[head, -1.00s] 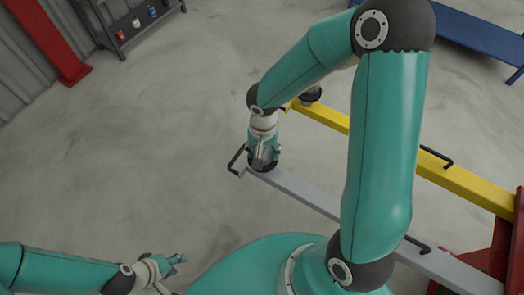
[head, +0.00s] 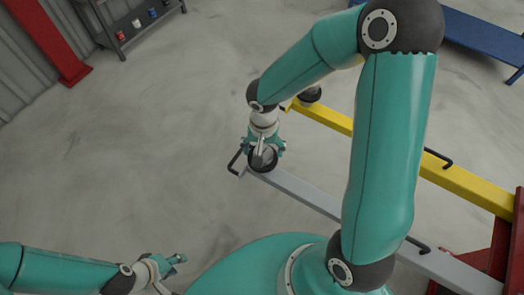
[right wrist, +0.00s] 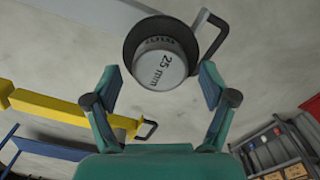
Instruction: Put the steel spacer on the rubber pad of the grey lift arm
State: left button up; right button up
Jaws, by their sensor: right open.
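My left gripper (head: 174,275) is apart at the lower left, fingers spread and empty.
The yellow lift arm (head: 430,170) with its own black pad (head: 311,95) runs behind the grey one. A bent black handle (head: 236,160) stands beside the grey arm's end. A red post (head: 55,45) and a shelf (head: 135,25) are far left; the floor between is clear.

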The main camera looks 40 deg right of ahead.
aim_at(264, 153)
notch_tip(264, 153, up, 11)
dwell(0.3)
jog(key=shift+f, duration=0.1)
jog(key=s+a+f+n+g+y, duration=0.1)
jog(key=s+a+f, duration=0.35)
jog(key=f, duration=0.35)
jog(key=s+a+f+n+g+y, duration=0.1)
jog(key=s+a+f+y, duration=0.1)
jog(key=s+a+f, duration=0.45)
jog(key=s+a+f+n+g+y, duration=0.1)
jog(key=s+a+f, duration=0.15)
jog(key=f, duration=0.75)
jog(key=w+n+t, duration=0.2)
jog(key=w, duration=0.1)
jog(key=w+d+f+n+t, duration=0.1)
jog(key=w, duration=0.1)
jog(key=shift+f+t, duration=0.1)
jog(key=shift+t, duration=0.2)
